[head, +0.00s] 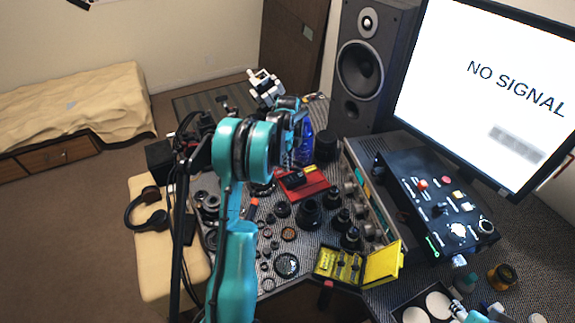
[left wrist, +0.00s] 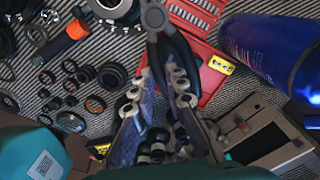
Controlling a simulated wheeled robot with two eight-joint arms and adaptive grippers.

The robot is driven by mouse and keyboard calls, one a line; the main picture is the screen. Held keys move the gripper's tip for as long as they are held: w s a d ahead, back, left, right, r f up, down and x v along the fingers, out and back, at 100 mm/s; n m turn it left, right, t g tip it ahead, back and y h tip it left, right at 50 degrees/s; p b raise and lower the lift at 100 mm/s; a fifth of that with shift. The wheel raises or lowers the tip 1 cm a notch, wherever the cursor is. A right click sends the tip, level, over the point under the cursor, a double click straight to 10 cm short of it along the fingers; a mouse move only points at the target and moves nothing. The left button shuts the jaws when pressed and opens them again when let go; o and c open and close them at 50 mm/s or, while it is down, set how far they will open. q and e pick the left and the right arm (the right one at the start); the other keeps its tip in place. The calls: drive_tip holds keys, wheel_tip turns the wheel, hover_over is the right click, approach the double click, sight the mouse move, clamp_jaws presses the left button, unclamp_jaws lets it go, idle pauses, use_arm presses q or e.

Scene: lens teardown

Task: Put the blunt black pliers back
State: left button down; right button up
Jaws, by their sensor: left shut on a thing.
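The blunt black pliers (left wrist: 155,18) show in the left wrist view at the top centre, with a grey head and black handles running back between my fingers. My left gripper (left wrist: 160,76) is shut on them and holds them above the bench. In the head view my left gripper (head: 266,88) is beyond the teal arm, at the far end of the bench. The pliers are too small or hidden to make out there. A red case (head: 303,184) lies open on the bench and also shows behind the pliers in the wrist view (left wrist: 215,62).
A blue can (head: 304,147) stands beside the red case. Lens rings and barrels (head: 308,213) crowd the dark mat. A yellow case (head: 382,264) lies open nearer me. A speaker (head: 362,68) and monitor (head: 485,75) stand along the right. An orange-tipped tool (left wrist: 72,32) lies left.

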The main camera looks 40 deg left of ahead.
use_arm(q)
drive_tip(key=shift+r+p, duration=0.45)
drive_tip(key=shift+r, duration=0.5)
